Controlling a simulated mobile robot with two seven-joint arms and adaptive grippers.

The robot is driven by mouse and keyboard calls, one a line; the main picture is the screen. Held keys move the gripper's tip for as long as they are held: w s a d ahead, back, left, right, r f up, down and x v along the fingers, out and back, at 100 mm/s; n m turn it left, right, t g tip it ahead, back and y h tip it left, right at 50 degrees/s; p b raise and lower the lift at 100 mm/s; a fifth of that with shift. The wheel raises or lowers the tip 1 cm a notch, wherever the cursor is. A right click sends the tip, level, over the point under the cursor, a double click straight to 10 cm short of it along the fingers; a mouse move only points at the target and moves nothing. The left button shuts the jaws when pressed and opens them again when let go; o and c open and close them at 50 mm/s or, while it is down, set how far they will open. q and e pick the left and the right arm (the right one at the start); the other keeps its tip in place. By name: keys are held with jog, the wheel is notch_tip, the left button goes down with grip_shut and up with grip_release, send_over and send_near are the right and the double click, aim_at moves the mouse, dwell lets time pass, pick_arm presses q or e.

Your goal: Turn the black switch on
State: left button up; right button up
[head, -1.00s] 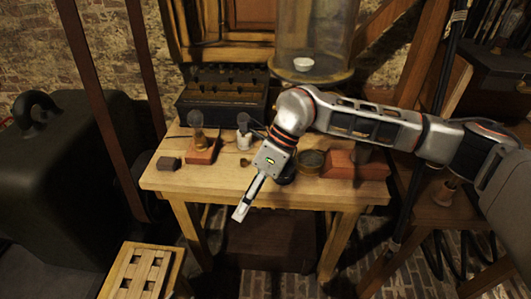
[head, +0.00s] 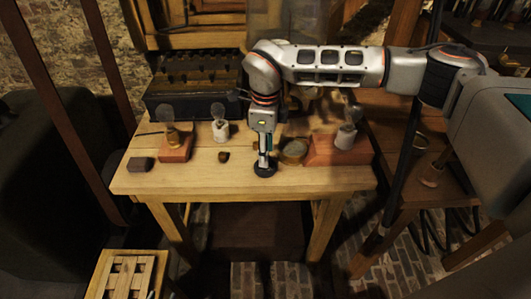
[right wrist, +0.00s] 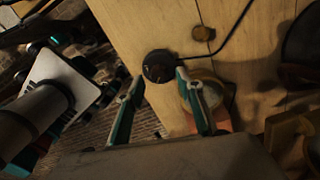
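A round black switch (head: 264,171) sits near the front edge of the wooden table. It also shows in the right wrist view (right wrist: 158,66), with a black cable leading off to the upper right. My right gripper (head: 264,158) points down just above the switch in the head view. In the right wrist view my right gripper (right wrist: 160,78) has its two green-sided fingers spread apart, with the switch between and just beyond the tips. I cannot tell whether a finger touches it. The head view partly hides the switch's top behind the fingers. My left gripper is not in view.
The wooden table (head: 220,185) carries a bulb on a red block (head: 174,148), a white-based bulb (head: 220,131), a small dark block (head: 139,164), a round brass-rimmed dish (head: 293,151) and a red base with a bulb (head: 338,150). A dark jar rack (head: 195,96) stands behind.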

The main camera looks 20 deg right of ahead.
jog(key=shift+f, duration=0.6)
grip_shut()
